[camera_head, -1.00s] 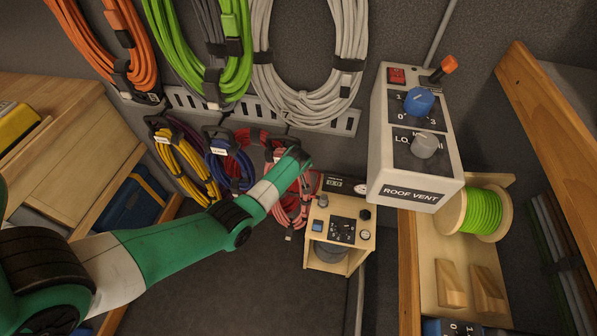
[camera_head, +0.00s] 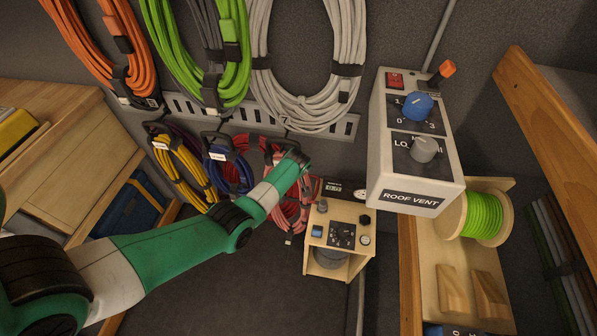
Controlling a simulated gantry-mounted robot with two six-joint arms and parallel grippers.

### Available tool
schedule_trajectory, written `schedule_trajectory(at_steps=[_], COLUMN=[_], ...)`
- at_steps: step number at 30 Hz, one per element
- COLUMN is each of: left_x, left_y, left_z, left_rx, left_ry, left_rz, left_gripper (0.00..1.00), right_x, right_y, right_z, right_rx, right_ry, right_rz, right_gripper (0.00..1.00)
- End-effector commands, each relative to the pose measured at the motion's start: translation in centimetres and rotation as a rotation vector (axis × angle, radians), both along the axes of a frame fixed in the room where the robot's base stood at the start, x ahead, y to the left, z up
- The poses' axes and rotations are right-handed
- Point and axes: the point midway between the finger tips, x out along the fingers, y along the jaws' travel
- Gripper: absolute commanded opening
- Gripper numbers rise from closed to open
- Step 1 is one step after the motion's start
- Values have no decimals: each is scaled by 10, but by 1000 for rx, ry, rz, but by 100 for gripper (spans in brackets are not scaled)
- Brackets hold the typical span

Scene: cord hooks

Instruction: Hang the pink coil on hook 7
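The pink coil (camera_head: 294,214) hangs below the perforated grey rail (camera_head: 342,124), to the right of the blue coil. My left arm crosses in front of its upper part. A tag with a 7 (camera_head: 286,120) shows on the rail just above, over the lower edge of the white coil. A black hook or strap (camera_head: 270,146) shows by the coil's top. My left wrist ends there, and its fingers are hidden, so whether they hold the coil cannot be told. My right gripper is not in view.
Yellow (camera_head: 178,172) and blue (camera_head: 228,172) coils hang to the left. Orange (camera_head: 104,50), green (camera_head: 232,60) and white (camera_head: 300,105) coils hang above. The roof vent box (camera_head: 414,145) and a small wooden instrument box (camera_head: 338,240) stand close on the right.

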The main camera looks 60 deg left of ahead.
Motion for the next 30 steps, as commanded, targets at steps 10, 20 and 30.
schedule_trajectory(at_steps=[10, 20, 30], left_x=[1, 1, 2], left_y=[1, 1, 1], left_z=[2, 0, -8], left_rx=[4, 4, 4], left_ry=[-3, -3, -3], left_rz=[0, 0, 0], left_gripper=[0, 0, 0], right_x=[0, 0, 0], right_y=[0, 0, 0], right_z=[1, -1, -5], right_rx=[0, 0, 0], right_ry=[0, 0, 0], right_rz=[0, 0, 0], right_gripper=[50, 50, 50])
